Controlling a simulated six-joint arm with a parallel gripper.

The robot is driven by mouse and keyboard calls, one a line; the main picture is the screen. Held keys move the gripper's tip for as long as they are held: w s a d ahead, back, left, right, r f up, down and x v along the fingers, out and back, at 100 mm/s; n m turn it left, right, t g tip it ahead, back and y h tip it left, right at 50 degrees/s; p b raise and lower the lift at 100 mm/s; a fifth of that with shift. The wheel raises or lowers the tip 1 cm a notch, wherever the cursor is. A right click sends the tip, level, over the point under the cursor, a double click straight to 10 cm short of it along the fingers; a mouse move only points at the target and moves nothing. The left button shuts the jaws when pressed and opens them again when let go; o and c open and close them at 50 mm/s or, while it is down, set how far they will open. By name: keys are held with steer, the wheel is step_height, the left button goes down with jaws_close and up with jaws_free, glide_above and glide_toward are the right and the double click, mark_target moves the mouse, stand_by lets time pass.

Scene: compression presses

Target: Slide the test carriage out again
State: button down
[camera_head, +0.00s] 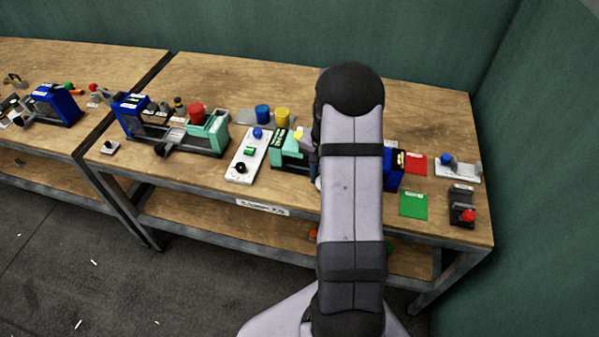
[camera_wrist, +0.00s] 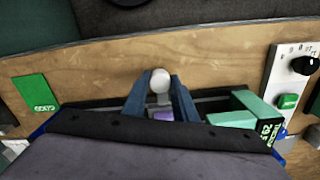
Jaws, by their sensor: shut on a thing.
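My gripper (camera_wrist: 160,92) is in the wrist view, its two blue-grey fingers closed around a pale ball-topped handle (camera_wrist: 160,78). The handle appears to belong to the test carriage, whose body is mostly hidden by my wrist. A small purple piece (camera_wrist: 163,116) shows between the fingers. A mint-green block with a dark label (camera_wrist: 236,119) sits to the right on the same dark-railed press. In the head view my arm covers the gripper and the press's middle. The mint-green end (camera_head: 286,157) shows left of the arm, the blue part (camera_head: 394,172) right of it.
A white control box (camera_head: 246,155) with a black knob stands left of the press. A green card (camera_head: 413,204) and red card (camera_head: 414,162) lie to the right. A red-button box (camera_head: 463,206) is at the right edge. Another press (camera_head: 172,128) stands farther left.

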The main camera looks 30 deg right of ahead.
steer(key=shift+s+d, duration=0.95)
steer(key=shift+d, duration=0.1)
steer(key=c, duration=1.4)
jaws_free()
steer(key=shift+c, duration=0.2)
steer(key=shift+r, duration=0.1)
step_height(320, 180, up, 7)
steer(key=b, duration=0.1)
steer(key=shift+r+b, duration=0.15)
steer(key=shift+b, duration=0.15)
